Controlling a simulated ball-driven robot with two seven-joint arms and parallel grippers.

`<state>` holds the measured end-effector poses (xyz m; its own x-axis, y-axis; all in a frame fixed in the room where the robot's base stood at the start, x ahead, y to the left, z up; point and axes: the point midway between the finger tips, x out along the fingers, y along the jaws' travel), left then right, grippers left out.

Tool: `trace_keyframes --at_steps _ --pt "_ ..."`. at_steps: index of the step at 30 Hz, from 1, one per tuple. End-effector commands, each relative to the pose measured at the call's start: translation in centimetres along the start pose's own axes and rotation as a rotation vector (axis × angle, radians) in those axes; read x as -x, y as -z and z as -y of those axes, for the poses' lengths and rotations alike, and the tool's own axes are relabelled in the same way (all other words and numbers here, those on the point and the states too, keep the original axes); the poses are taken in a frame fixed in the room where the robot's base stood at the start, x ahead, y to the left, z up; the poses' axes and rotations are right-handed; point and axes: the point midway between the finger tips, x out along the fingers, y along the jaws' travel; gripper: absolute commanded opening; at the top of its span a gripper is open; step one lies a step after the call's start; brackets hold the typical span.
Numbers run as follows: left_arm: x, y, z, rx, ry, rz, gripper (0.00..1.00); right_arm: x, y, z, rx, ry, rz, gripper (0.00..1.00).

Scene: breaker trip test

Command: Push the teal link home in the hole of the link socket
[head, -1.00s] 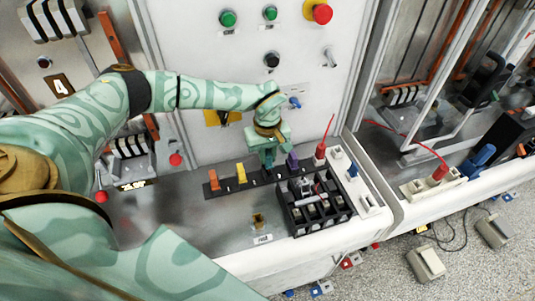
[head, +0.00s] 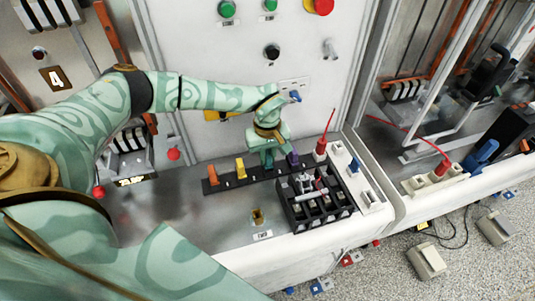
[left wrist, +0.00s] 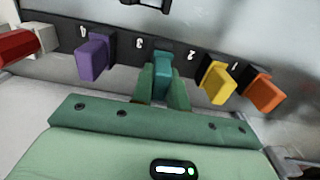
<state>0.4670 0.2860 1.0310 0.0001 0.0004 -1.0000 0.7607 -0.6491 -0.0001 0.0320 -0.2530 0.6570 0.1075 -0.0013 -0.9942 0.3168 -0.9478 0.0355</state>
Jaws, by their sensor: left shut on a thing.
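My left gripper (head: 268,156) is at the black rack (head: 228,182) on the grey bench. In the left wrist view its two fingers (left wrist: 162,84) are shut on the teal link (left wrist: 162,63), one on each side. The link is at the place marked 3, between the purple link (left wrist: 93,56) and the yellow link (left wrist: 216,82). Its lower end is hidden, so I cannot tell how deep it sits. The link socket (head: 258,218), a small brass-coloured block with a white label, is on the bench in front of the rack. My right gripper is not in view.
An orange link (head: 213,175) is at the rack's left end. A black open tray (head: 318,208) with several parts stands right of the socket. A red plug (head: 321,147) with a cable rises behind it. The bench left of the socket is clear.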

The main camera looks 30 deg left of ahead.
Motion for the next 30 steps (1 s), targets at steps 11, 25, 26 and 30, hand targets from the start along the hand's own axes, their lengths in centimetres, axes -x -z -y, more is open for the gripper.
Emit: trace_keyframes --at_steps 11,25,26,30 --pt "-1.0 0.0 0.0 0.000 -0.001 0.000 0.00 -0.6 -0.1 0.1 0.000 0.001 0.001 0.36" --pt "-1.0 0.0 0.0 0.000 0.000 0.000 0.41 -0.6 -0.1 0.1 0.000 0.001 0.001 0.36" --pt "-0.9 0.0 0.0 0.000 0.000 0.000 0.41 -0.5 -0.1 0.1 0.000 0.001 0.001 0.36" --pt "0.1 0.0 0.0 0.000 -0.001 0.000 0.41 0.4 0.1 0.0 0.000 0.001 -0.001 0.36"
